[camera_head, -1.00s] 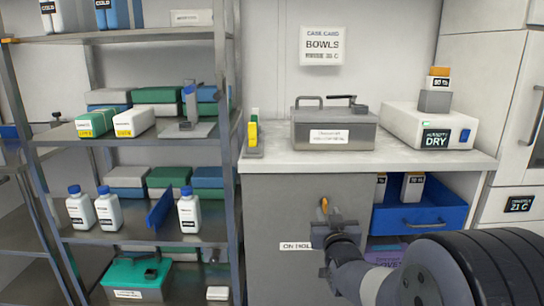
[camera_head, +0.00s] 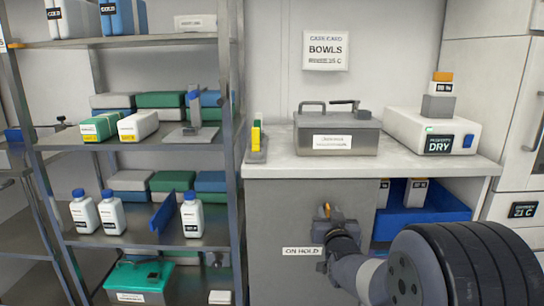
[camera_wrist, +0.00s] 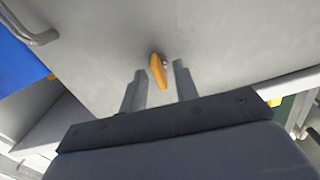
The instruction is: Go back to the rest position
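My gripper (camera_head: 328,212) is in front of the grey cabinet front under the counter. In the wrist view its two fingers (camera_wrist: 160,82) are apart, with a clear gap between them. A small orange piece (camera_wrist: 158,72) shows in that gap, against the grey panel (camera_wrist: 215,35). It has space on both sides, and I cannot tell whether it touches a finger. The orange piece also shows in the head view (camera_head: 326,208) at the gripper's tip. My arm reaches in from the lower right. No rest position is marked in view.
The counter (camera_head: 285,172) above the gripper carries a grey metal box (camera_head: 312,120) and a white DRY unit (camera_head: 400,125). A blue drawer (camera_head: 430,215) is right of the cabinet front, partly behind my arm. A loaded shelf rack (camera_head: 230,150) stands left.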

